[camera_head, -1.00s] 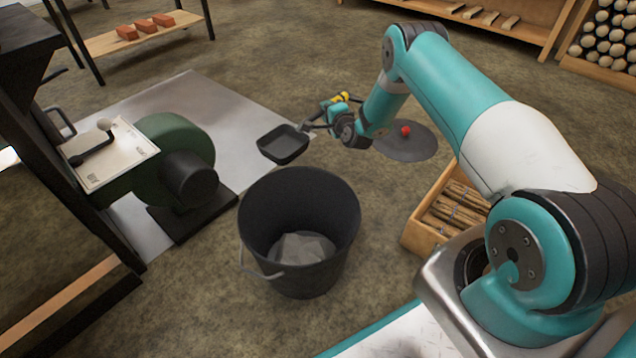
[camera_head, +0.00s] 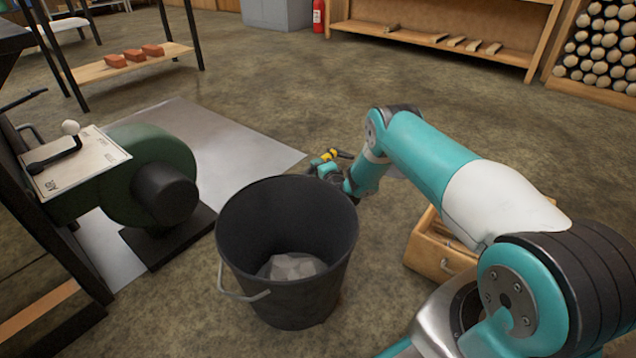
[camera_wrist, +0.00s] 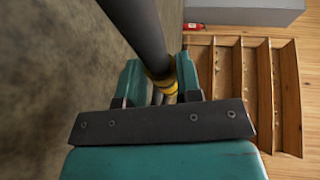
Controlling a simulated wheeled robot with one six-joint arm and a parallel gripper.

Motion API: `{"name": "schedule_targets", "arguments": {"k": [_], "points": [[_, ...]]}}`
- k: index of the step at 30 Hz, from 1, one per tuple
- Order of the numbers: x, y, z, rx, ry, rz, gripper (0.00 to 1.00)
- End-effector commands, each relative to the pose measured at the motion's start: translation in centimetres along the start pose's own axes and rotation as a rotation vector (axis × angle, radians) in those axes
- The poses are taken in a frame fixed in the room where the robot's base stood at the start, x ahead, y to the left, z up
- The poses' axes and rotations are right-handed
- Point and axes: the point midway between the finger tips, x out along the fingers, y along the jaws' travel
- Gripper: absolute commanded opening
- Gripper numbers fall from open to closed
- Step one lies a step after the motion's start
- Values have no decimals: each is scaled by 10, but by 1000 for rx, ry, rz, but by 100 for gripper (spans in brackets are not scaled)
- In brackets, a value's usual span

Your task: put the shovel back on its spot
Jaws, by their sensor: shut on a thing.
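The shovel (camera_head: 331,154) has a dark shaft with a yellow band. My gripper (camera_head: 323,170) is shut on it just behind the bucket's right rim. In the wrist view, the shaft (camera_wrist: 141,30) runs up between the two teal jaws of my gripper (camera_wrist: 158,84), with the yellow band at the jaws. I cannot make out a marked spot for the shovel.
A black bucket (camera_head: 235,240) with grey lumps inside stands in front of my gripper. A green blower (camera_head: 150,165) stands left by a metal floor sheet (camera_head: 235,150). A wooden crate (camera_head: 440,250) is right, partly behind my arm. Open floor lies beyond, before a low shelf (camera_head: 400,48).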

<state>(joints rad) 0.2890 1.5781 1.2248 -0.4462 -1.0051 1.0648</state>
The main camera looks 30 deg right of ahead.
Motion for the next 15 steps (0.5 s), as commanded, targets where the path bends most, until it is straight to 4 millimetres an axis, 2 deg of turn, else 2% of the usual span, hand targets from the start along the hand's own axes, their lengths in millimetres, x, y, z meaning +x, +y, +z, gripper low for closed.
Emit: {"name": "schedule_targets", "arguments": {"k": [1, 5, 15], "points": [[2, 14, 1, 1, 0, 0, 4], [6, 34, 3, 1, 0, 0, 4], [6, 33, 3, 0, 0, 0, 4]]}}
